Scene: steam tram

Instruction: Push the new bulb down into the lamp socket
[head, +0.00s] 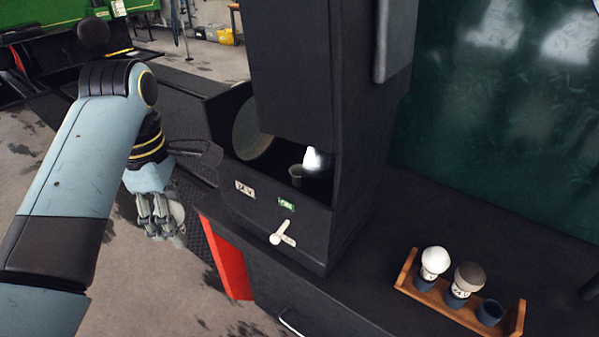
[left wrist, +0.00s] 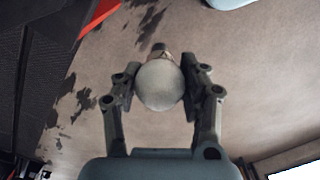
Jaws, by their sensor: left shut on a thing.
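My left gripper (head: 165,222) hangs in the air left of the lamp housing (head: 290,216), over the floor. It is shut on a pale round bulb (left wrist: 160,85), with one finger on each side of the globe. The bulb's metal base (left wrist: 160,50) points away from the palm. In the head view the bulb is partly hidden by the fingers. The lamp socket (head: 296,176), a small dark cup, stands inside the open housing, apart from the bulb and gripper. My right gripper is not in view.
A round reflector (head: 250,130) stands in the housing, near a bright white shape (head: 313,160) that I cannot identify. A white lever (head: 283,238) is on its front. A wooden rack (head: 404,275) at right holds a white bulb (head: 435,260), a brownish bulb (head: 468,277) and an empty cup (head: 489,312).

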